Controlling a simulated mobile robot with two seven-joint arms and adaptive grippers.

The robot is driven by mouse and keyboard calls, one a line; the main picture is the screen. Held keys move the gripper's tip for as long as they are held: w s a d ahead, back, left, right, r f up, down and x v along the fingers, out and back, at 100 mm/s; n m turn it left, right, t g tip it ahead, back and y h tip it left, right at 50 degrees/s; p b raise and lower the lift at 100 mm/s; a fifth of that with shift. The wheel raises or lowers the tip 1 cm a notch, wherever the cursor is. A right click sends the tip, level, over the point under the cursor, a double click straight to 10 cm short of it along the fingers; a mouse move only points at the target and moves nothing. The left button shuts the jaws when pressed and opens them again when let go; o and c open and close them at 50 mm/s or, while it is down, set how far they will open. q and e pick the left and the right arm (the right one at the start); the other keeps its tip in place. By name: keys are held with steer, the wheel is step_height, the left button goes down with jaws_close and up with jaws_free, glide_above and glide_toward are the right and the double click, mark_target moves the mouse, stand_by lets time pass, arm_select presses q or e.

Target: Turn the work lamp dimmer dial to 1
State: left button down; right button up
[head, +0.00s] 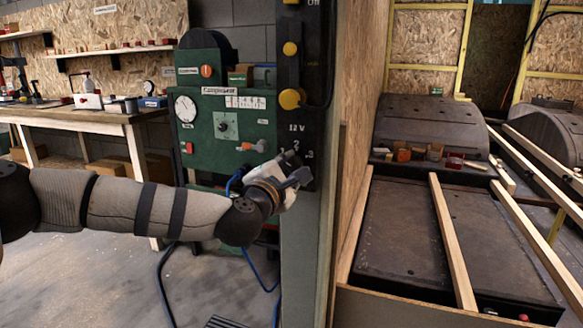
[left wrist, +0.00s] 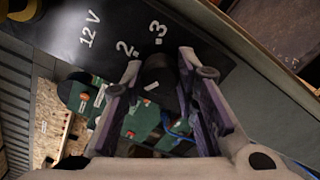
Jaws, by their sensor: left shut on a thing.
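A narrow black panel (head: 312,90) stands upright in the middle of the head view, with "12 V" and the numbers 2 and 3 near its lower end. My left gripper (head: 291,172) is at this lower end and hides the dial there. In the left wrist view, a dark round dial (left wrist: 158,78) sits between the two fingers of the left gripper (left wrist: 160,68), which is shut on it. The 2 and 3 show just beyond the dial. My right gripper is in neither view.
Yellow knobs (head: 291,98) sit higher on the panel. A green compressor unit (head: 222,125) with a gauge and dial stands to its left, with blue hoses (head: 165,285) below. A workbench (head: 75,114) is farther left; wheel arches (head: 430,125) and timber lie right.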

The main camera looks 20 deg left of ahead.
arm_select(q)
steer(key=c, duration=1.2)
jaws_free()
steer(key=shift+c, duration=0.2)
steer(key=s, duration=1.2)
steer(key=shift+a, duration=0.15)
